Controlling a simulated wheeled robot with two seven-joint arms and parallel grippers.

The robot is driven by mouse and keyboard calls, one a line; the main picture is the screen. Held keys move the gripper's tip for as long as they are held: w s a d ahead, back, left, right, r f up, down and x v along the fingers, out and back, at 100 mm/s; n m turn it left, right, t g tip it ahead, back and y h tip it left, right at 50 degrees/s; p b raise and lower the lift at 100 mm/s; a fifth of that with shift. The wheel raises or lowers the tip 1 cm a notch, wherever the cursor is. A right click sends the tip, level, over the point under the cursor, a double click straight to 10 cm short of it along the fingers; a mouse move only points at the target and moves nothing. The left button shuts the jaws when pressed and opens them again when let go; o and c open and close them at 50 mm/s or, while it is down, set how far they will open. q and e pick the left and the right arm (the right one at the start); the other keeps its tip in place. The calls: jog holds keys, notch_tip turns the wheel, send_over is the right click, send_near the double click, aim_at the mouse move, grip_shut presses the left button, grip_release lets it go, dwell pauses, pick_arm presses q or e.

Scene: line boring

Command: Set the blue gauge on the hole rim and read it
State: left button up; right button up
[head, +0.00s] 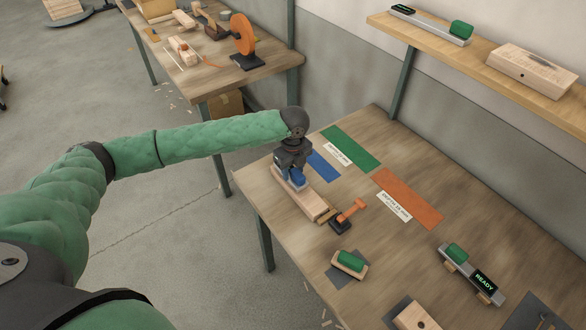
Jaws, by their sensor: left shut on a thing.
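My left gripper (291,165) comes in from the left and points down over the near part of the workbench. It is shut on the blue gauge (297,179), which is partly covered by the fingers. The gauge is at the upper end of a long pale wooden block (307,203), low over it or on it; I cannot tell whether they touch. The hole rim and any gauge reading are not visible from here. My right gripper is not in view.
An orange-handled tool (350,211) stands beside the block's lower end. A green-topped block (350,260) and a device reading READY (484,281) lie nearer. Blue, green (352,148) and orange (411,200) mats lie behind. A shelf (480,55) is above.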

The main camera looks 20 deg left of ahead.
pick_arm(q)
jog(key=shift+f, duration=0.55)
jog(key=o, duration=1.4)
